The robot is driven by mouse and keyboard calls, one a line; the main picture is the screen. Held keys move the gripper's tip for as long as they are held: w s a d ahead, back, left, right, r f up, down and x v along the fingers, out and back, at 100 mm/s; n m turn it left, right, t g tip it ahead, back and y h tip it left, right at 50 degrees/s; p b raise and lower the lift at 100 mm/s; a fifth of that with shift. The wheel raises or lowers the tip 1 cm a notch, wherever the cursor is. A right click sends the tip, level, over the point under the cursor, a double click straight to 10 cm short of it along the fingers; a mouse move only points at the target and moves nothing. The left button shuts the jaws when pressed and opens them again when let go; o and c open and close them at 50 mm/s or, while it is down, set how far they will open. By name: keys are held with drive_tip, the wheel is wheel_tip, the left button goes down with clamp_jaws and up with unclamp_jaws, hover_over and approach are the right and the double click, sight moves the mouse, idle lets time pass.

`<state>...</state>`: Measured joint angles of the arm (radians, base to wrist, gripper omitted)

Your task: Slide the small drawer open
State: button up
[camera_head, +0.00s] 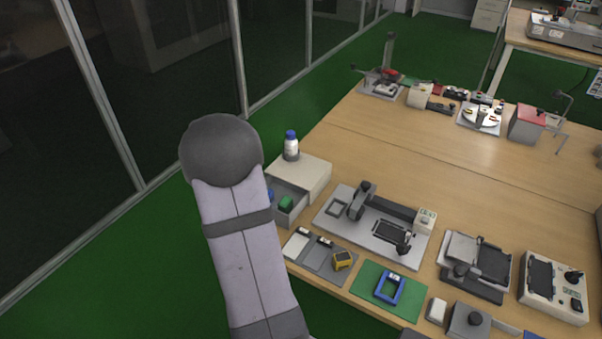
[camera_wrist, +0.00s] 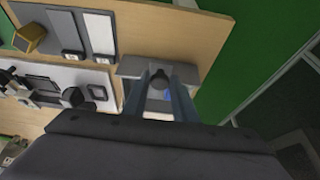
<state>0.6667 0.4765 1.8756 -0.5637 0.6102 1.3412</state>
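The small drawer unit (camera_head: 306,171) is a beige-topped box at the table's left edge, with a bottle on top. Its grey drawer (camera_head: 293,211) stands partly out, with a green object (camera_head: 286,203) inside. In the wrist view a grey panel (camera_wrist: 130,67), apparently the drawer front, lies at my fingertips. My gripper (camera_wrist: 160,76) has its two fingers apart, with a dark round part between the tips; I cannot tell whether they grip it. A small blue patch shows between the fingers. In the head view my arm hides the gripper.
The blue-capped bottle (camera_head: 291,146) stands on the unit. A grey tray (camera_head: 318,258) with a yellow cube (camera_head: 342,260) lies in front of the unit; a fixture on a light plate (camera_head: 330,222) is to its right. Green floor is left of the table.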

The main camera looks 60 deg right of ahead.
drive_tip(key=shift+o, duration=0.8)
drive_tip(key=shift+r, duration=0.1)
drive_tip(key=shift+r+p, duration=1.6)
drive_tip(key=shift+r, duration=0.8)
